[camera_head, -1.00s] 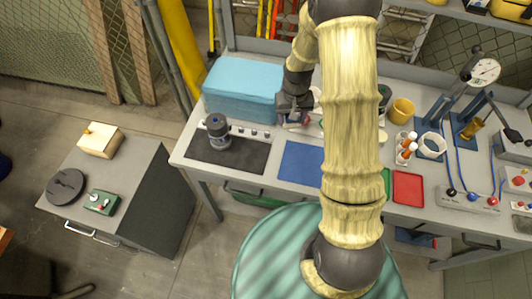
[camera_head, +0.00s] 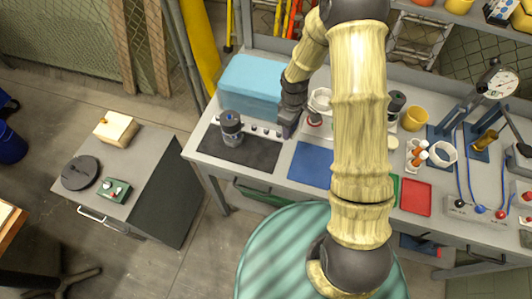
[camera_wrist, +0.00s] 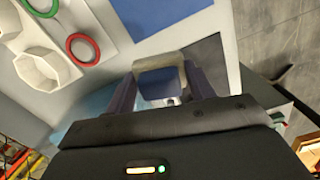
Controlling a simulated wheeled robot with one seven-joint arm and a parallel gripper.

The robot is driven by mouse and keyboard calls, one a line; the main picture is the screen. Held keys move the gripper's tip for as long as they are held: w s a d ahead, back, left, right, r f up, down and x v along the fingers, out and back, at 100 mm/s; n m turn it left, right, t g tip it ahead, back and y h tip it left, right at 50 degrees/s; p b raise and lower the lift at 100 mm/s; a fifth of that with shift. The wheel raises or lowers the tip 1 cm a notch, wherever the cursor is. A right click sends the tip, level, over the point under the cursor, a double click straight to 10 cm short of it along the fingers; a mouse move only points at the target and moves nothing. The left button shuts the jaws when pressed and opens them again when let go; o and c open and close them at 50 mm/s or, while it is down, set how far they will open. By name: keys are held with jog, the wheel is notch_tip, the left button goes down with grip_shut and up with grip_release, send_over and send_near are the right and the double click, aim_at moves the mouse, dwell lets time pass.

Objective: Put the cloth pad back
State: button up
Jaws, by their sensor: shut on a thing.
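My gripper (camera_wrist: 163,92) shows in the wrist view with its two dark fingers closed on a small blue-grey piece with a beige edge. I take this piece to be the cloth pad (camera_wrist: 158,84). In the head view my gripper (camera_head: 289,124) is above the workbench, in front of the right end of the light blue box and behind the gap between the dark mat and the blue mat. The pad cannot be made out in the head view.
The blue mat (camera_head: 311,165) is bare. The light blue box (camera_head: 250,85) stands at the back. White holders with a red ring (camera_wrist: 83,50) are close to my gripper.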

jog(key=s+a+n+p, duration=0.2)
jog(key=a+n, duration=0.6)
jog(key=n, duration=0.8)
jog(key=shift+s+a+f, duration=0.2)
jog(key=shift+s+f, duration=0.1)
jog(key=shift+f, duration=0.15)
jog(key=p, duration=0.1)
send_over(266, 155)
notch_tip(266, 155, down, 6)
jog(key=shift+r, duration=0.1)
jog(key=shift+f+p, duration=0.75)
jog(key=shift+f, duration=1.35)
